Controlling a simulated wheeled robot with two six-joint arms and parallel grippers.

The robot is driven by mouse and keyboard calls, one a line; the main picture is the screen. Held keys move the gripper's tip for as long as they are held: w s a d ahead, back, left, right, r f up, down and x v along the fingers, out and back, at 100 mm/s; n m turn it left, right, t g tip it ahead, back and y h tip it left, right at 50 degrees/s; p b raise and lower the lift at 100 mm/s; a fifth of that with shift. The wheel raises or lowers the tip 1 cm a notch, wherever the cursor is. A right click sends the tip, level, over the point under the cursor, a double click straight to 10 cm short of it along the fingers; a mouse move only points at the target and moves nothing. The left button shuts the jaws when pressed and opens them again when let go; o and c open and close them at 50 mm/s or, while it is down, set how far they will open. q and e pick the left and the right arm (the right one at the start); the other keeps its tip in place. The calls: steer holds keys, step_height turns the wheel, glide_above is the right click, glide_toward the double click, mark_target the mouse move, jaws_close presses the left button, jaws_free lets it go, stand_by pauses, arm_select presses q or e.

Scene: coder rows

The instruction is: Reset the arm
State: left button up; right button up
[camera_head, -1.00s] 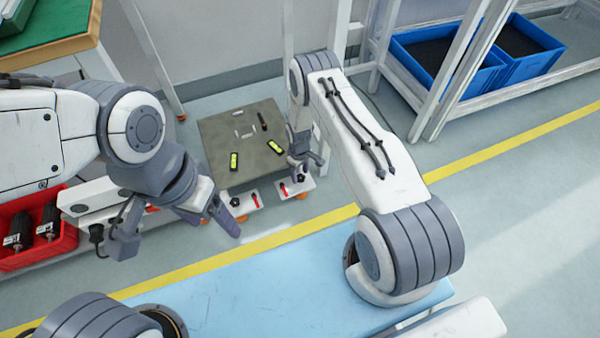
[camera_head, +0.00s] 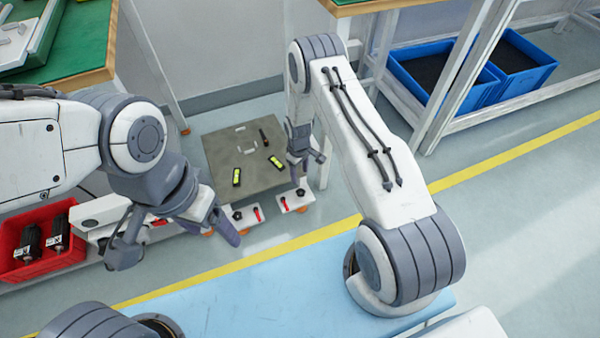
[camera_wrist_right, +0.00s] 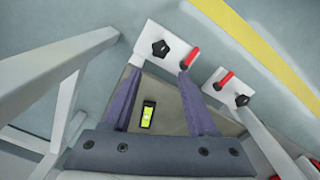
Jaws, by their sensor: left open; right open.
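My left arm (camera_head: 110,140) comes in from the left, bent at the elbow. Its gripper (camera_head: 222,222) points down and is open, with nothing visible in it. It hangs in front of the low grey-topped stand (camera_head: 222,153). My right arm (camera_head: 360,130) reaches away and bends down. Its gripper (camera_head: 305,153) is at the right edge of the stand and is open. In the right wrist view the two purple fingers (camera_wrist_right: 160,82) are spread and empty. A yellow-green level (camera_wrist_right: 147,115) shows between them, with no visible contact.
The stand holds another level (camera_head: 237,177) and a few small parts. A red bin (camera_head: 40,262) with dark cylinders is at left. Green-topped tables (camera_head: 80,50) stand behind. Blue bins (camera_head: 440,100) sit on a rack at right. The floor at right (camera_head: 520,220) is clear.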

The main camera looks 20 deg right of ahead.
stand_by(0.3)
steer(key=s+a+r, duration=0.3)
steer(key=a+r, duration=0.4)
steer(key=r, duration=0.5)
steer(key=s+a+r, duration=0.3)
steer(key=a+r, duration=0.4)
steer(key=r, duration=0.6)
steer(key=s+a+r+n, duration=0.1)
steer(key=s+a+r, duration=0.2)
steer(key=s+r, duration=0.65)
steer(key=s+d+r+y, duration=0.1)
steer(key=s+r, duration=0.1)
steer(key=s, duration=0.6)
steer(key=s+r, duration=0.3)
steer(key=s, duration=0.4)
step_height(320, 180, up, 37)
steer(key=p, duration=3.7)
steer(key=shift+w, duration=0.25)
steer(key=shift+d+f, duration=0.1)
